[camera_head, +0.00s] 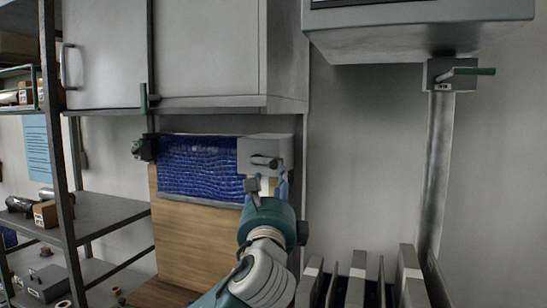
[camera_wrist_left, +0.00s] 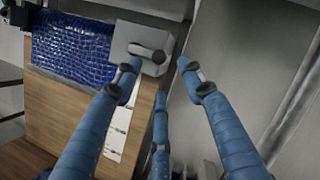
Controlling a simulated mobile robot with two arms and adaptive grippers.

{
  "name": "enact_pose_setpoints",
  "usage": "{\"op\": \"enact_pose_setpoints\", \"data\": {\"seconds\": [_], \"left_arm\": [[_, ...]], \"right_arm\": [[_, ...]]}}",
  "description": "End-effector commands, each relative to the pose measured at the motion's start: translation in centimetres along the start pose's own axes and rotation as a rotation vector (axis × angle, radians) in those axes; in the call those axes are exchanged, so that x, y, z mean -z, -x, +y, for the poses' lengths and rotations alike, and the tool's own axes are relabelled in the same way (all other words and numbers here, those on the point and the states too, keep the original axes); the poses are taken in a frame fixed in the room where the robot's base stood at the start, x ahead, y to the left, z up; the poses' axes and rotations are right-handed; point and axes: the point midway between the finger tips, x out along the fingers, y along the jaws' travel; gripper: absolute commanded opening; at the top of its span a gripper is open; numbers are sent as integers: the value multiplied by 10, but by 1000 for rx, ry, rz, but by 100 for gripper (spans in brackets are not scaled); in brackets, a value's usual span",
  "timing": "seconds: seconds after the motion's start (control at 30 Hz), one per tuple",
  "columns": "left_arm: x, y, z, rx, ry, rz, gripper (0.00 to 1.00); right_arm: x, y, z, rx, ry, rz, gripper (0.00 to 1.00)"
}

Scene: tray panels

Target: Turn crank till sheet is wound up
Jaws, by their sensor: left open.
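A blue, crinkled sheet (camera_head: 198,166) hangs in front of a wooden panel, with a pale bar along its lower edge. It also shows in the left wrist view (camera_wrist_left: 70,47). In the left wrist view the crank (camera_wrist_left: 147,52) lies just ahead of the fingers. My left gripper (camera_head: 268,182) is just below the crank, partly hidden by its own wrist. In the left wrist view its blue fingers (camera_wrist_left: 159,66) are spread, with nothing held. My right gripper is not in view.
The wooden panel (camera_head: 205,240) stands below the sheet. Grey cabinets (camera_head: 208,50) hang above. A metal shelf (camera_head: 95,212) with small items is at the left. Upright grey panels (camera_head: 355,285) stand at lower right.

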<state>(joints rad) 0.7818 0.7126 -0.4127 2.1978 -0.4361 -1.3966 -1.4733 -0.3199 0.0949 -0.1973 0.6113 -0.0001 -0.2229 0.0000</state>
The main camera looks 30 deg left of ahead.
Motion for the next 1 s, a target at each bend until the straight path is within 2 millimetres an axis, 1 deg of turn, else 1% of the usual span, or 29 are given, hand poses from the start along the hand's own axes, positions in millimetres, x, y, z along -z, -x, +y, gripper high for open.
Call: {"op": "enact_pose_setpoints", "data": {"seconds": [0.17, 0.23, 0.33, 0.47, 0.6, 0.77, 1.0], "left_arm": [[-2, -26, -1, -4, -2, -1, 40], [-3, -40, -2, -4, -1, -2, 40], [-3, -60, -2, -4, -2, -2, 40], [-2, -82, -1, -3, -2, -1, 40], [-1, -97, -1, -2, 0, -1, 40], [0, -104, 0, 0, 0, 0, 40], [0, -104, 1, 0, 0, -1, 40]], "right_arm": [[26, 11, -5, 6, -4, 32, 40], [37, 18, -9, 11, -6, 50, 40], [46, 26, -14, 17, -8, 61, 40], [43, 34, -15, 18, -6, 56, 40], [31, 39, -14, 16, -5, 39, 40], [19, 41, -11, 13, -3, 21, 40], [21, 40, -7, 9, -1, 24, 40]]}}
